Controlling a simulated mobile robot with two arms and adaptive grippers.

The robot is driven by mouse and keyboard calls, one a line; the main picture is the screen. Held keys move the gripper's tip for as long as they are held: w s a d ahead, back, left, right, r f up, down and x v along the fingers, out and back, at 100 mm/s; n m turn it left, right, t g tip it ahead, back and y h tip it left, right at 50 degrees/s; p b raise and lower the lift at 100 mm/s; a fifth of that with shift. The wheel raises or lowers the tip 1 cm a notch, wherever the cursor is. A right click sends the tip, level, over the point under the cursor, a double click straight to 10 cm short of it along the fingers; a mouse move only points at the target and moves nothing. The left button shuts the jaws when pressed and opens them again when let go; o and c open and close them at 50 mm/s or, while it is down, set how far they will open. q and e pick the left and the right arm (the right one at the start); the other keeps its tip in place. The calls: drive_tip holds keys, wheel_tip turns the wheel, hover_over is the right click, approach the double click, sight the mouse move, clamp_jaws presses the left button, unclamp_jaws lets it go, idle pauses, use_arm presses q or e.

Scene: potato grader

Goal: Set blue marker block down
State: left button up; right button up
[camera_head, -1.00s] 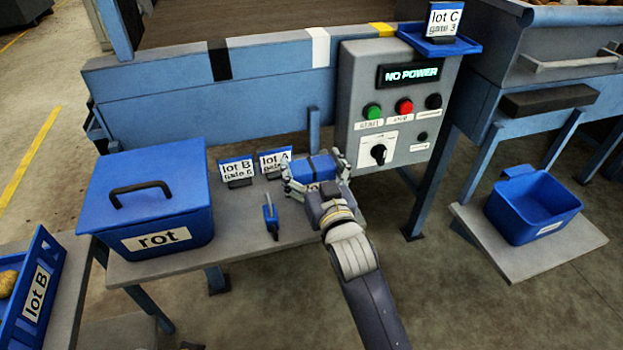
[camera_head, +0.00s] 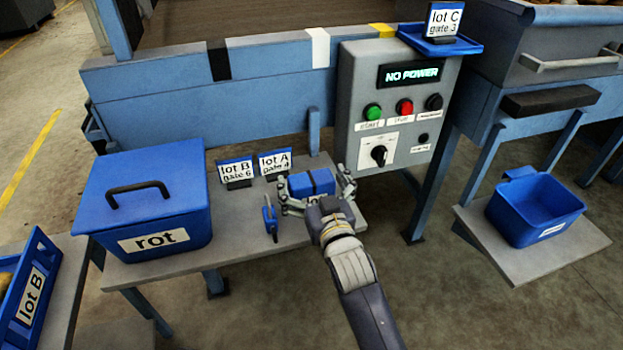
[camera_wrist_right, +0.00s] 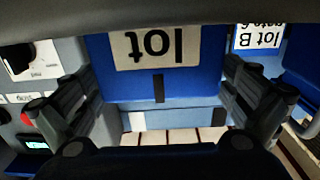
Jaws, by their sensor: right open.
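The blue marker block (camera_head: 311,182), with a dark band, stands on the grey bench beside the control box. My right gripper (camera_head: 313,190) is open around it, one finger on each side, coming from the front. In the right wrist view the block (camera_wrist_right: 158,80) fills the middle between the spread fingers (camera_wrist_right: 158,105), and part of a white "lot" label shows upside down. Whether a finger still touches the block I cannot tell. The block's lower front is hidden by the gripper in the head view. My left gripper is not in view.
Lot B (camera_head: 236,171) and lot A (camera_head: 275,163) cards stand left of the block. A small blue object (camera_head: 269,220) is close by the left finger. The blue rot bin (camera_head: 150,200) fills the bench's left. The control box (camera_head: 393,110) rises behind right.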

drive_tip(key=shift+r, duration=0.15)
drive_tip(key=p+v, duration=0.1)
drive_tip(key=v, duration=0.5)
drive_tip(key=shift+s, duration=0.2)
drive_tip(key=p+v, duration=0.1)
drive_tip(key=v, duration=0.3)
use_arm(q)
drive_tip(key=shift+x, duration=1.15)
use_arm(e)
drive_tip(key=shift+v, duration=0.85)
